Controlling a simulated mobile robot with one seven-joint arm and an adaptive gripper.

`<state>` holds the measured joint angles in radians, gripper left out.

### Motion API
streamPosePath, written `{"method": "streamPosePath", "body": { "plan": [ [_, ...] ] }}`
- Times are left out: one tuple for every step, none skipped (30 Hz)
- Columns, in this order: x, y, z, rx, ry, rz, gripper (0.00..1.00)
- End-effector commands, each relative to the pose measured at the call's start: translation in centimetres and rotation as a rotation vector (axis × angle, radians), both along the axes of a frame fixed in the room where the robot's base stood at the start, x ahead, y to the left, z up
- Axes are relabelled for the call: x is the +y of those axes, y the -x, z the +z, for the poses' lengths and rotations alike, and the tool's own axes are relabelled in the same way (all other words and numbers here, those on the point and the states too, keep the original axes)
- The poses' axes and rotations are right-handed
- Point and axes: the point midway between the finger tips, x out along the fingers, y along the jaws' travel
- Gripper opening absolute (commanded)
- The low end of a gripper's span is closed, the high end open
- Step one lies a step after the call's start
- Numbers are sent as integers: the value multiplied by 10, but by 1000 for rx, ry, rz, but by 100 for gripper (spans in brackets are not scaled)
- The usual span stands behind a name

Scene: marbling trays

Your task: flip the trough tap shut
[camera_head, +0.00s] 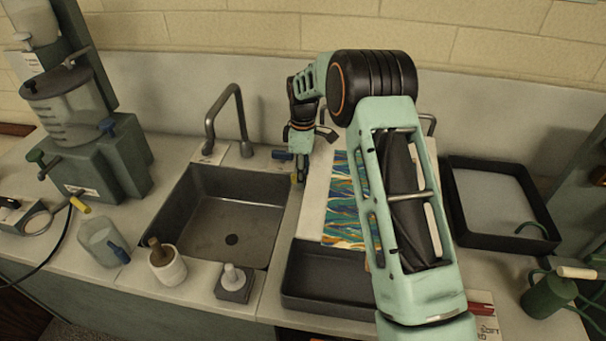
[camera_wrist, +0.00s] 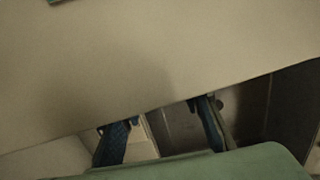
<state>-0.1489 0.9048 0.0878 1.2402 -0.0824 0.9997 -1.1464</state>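A grey gooseneck tap (camera_head: 228,112) rises behind the sunken grey sink (camera_head: 190,212) in the head view. A second grey spout (camera_head: 430,119) shows partly behind my arm, above the marbled sheet. My gripper (camera_head: 299,166) points down by the back right corner of the sink. A small blue piece (camera_head: 282,155) shows beside it; I cannot tell whether it is a tap lever or part of a finger. In the wrist view, my gripper (camera_wrist: 153,116) has its two blue fingers apart, with nothing clearly held between them. No tap handle can be made out there.
A pale board with a marbled sheet (camera_head: 341,212) lies right of the sink; a large pale surface (camera_wrist: 140,60) fills much of the wrist view. A black tray (camera_head: 300,300) is in front. Another black tray (camera_head: 535,190) is at right.

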Motion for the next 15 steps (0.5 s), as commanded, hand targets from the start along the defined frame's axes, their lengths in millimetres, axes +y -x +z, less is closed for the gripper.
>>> {"method": "streamPosePath", "body": {
  "plan": [
    [0,0,0,0,0,0,32],
    [0,0,0,0,0,0,32],
    [0,0,1,0,0,-1,32],
    [0,0,2,0,0,-1,32],
    [0,0,3,-1,-1,-1,32],
    [0,-1,7,-2,-1,-1,32],
    [0,-1,10,-2,-1,-1,32],
    [0,-1,14,-2,-1,-1,32],
    [0,-1,21,-4,0,-1,32],
    [0,-1,26,-4,0,-1,32],
    [0,-1,33,-4,0,-1,32],
    [0,-1,41,-5,-1,-1,32],
    [0,-1,48,-4,0,-1,32],
    [0,-1,55,-5,0,0,32],
    [0,-1,64,-4,0,0,32]
  ]
}}
